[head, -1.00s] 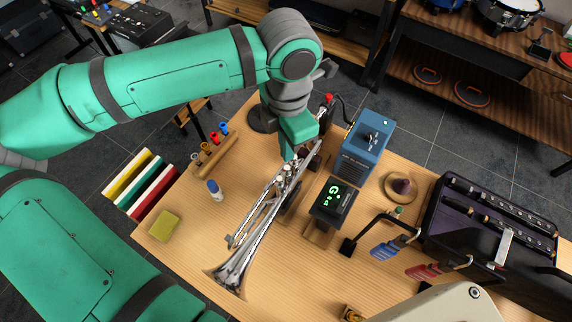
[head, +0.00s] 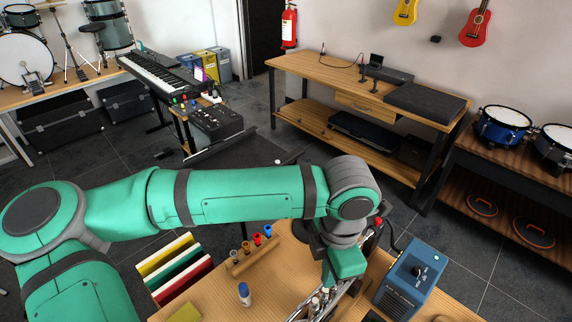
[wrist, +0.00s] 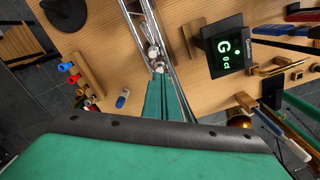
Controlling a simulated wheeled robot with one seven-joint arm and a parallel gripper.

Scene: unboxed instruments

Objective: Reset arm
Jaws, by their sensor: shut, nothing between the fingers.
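My gripper (wrist: 166,98) is shut, with its green fingers together and empty. In the wrist view the fingertips point at the valve area of a silver trumpet (wrist: 135,12) and overlap it; I cannot tell whether they touch. In the head view my green arm reaches across to the workbench (head: 275,268), and the gripper (head: 326,286) is low over the trumpet (head: 345,290). The fingertips and much of the trumpet are hidden or cut off at the bottom edge there.
A blue box (head: 408,280) stands close to the right of the gripper. A black tuner (wrist: 222,52) showing a green G, a small bottle (head: 244,294) and a wooden rack of coloured mouthpieces (head: 250,258) are nearby. A wooden desk (head: 300,65) stands behind, across open floor.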

